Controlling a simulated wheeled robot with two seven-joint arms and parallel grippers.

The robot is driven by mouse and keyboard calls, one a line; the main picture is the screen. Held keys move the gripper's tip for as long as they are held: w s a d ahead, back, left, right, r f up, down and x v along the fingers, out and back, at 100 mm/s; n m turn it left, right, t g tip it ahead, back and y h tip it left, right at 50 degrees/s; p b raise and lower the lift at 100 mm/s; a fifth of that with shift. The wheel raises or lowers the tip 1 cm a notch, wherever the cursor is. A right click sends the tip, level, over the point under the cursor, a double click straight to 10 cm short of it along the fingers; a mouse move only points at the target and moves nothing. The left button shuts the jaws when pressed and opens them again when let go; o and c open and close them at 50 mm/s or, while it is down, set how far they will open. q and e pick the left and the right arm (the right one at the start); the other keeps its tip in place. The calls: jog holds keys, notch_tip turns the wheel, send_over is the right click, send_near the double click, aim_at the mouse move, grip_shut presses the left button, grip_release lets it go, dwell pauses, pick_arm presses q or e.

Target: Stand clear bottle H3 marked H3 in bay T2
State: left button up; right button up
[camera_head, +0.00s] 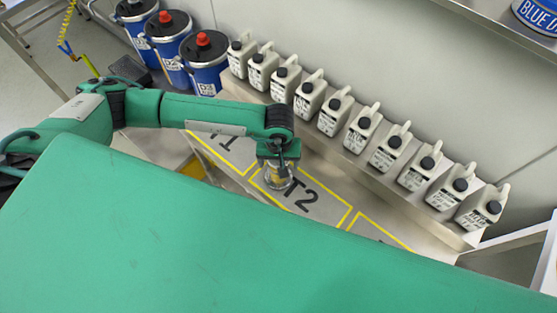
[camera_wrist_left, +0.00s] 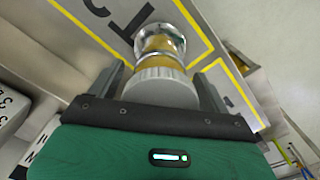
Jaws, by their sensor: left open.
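A clear bottle (camera_wrist_left: 165,48) with amber contents and a ribbed white cap is between the fingers of my left gripper (camera_wrist_left: 165,85), which is open around it. In the head view the bottle (camera_head: 279,181) is under my left gripper (camera_head: 279,163), at the left part of bay T2 (camera_head: 320,188), beside the T2 lettering. Bay T2 is a yellow-outlined area on the steel bench. The bottle looks upright; I cannot tell whether its base touches the yellow line. No H3 marking shows on its visible side. My right gripper is not in view.
A row of several white jugs (camera_head: 334,112) stands on a raised ledge behind the bays. Blue drums (camera_head: 205,62) with red or black caps stand at the back left. Bay T1 (camera_head: 225,150) is left of T2. The right part of T2 is clear.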

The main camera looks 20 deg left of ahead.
pick_arm(q)
jog(key=shift+r, duration=0.3)
notch_tip(320, 180, up, 10)
jog(key=b, duration=0.3)
jog(key=shift+r, duration=0.8)
